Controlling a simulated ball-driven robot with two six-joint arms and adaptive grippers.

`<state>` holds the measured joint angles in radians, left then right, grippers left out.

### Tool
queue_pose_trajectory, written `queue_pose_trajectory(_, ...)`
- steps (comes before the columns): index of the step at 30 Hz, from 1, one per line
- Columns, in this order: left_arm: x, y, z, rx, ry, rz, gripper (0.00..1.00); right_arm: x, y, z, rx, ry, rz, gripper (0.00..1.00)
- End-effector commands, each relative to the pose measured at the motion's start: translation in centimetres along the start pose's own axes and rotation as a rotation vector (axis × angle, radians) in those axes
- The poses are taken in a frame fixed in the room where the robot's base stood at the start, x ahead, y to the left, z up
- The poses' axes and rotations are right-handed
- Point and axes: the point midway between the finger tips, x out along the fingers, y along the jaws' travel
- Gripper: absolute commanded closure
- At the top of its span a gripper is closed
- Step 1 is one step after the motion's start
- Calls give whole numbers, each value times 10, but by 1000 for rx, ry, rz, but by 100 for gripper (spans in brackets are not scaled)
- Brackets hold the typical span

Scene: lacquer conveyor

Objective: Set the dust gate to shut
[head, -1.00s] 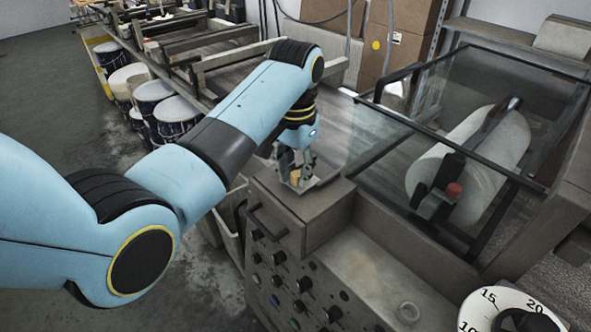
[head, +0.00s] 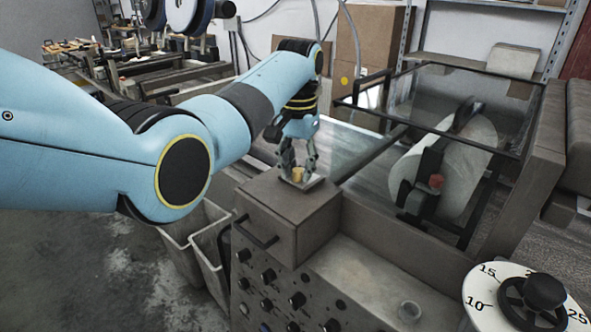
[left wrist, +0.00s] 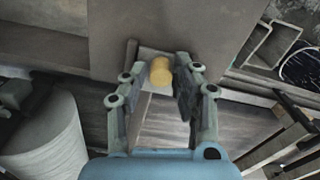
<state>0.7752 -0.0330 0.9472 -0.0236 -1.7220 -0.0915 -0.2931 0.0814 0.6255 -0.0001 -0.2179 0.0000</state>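A yellow, brass-like knob (head: 298,174) stands on a pale metal plate (head: 313,183) on top of the brown box (head: 285,205). It looks like the dust gate's handle; I cannot tell the gate's position. My left gripper (head: 300,168) points down over it, one finger on each side. The left wrist view also shows the knob (left wrist: 160,70) between the fingers of the left gripper (left wrist: 156,78). The fingers are spread, with a clear gap on the left side of the knob and a smaller one on the right. My right gripper is out of view.
A glass-covered frame with a white roller (head: 465,150) stands right of the box. A panel of black knobs (head: 270,276) is on the front. A white numbered dial (head: 495,297) sits at lower right. Grey bins (head: 190,225) stand on the floor at left.

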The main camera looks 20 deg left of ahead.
Motion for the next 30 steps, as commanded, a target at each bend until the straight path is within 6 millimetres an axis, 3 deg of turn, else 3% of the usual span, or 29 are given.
queue_pose_trajectory(3, 0, 0, 0, 0, 0, 0, 54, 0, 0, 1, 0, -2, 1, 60)
queue_pose_trajectory(12, -4, 0, 0, 0, 1, 0, 54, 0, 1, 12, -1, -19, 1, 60)
queue_pose_trajectory(24, -66, 0, -1, 1, 2, 0, 54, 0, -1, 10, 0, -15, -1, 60)
queue_pose_trajectory(30, -76, 1, -1, 1, 0, 0, 54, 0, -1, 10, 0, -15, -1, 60)
